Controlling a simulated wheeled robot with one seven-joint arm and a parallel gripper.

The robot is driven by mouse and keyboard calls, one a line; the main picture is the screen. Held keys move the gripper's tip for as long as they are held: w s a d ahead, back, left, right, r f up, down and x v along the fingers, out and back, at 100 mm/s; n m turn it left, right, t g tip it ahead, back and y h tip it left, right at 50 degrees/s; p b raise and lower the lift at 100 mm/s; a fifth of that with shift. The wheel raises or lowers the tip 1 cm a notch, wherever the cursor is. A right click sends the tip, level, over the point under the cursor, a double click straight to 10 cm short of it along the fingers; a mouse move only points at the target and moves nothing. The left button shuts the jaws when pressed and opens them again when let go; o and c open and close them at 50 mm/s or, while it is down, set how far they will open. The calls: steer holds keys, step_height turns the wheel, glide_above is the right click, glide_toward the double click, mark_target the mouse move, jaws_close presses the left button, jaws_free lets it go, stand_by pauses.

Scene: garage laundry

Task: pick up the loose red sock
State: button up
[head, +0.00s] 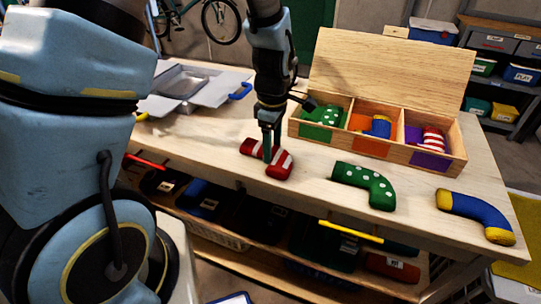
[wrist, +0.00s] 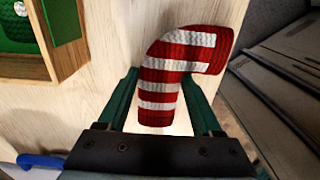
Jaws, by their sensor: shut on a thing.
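The loose red sock (head: 278,168) has white stripes and lies near the front edge of the wooden table, left of the other loose socks. It also shows in the wrist view (wrist: 178,72), with its leg between the two fingers. My gripper (head: 268,155) points down over the sock and is shut on it. In the wrist view my gripper (wrist: 165,100) has one finger on each side of the striped leg. Whether the sock touches the table cannot be told.
A wooden box (head: 393,165) with three compartments holds green, blue-yellow and red-white socks. A loose green dotted sock (head: 366,185) and a blue-yellow sock (head: 476,214) lie to the right. A grey tray (head: 183,82) stands back left. A lower shelf (head: 270,238) holds several bins.

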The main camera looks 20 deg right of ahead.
steer(key=c, duration=0.3)
steer(key=shift+r, duration=0.1)
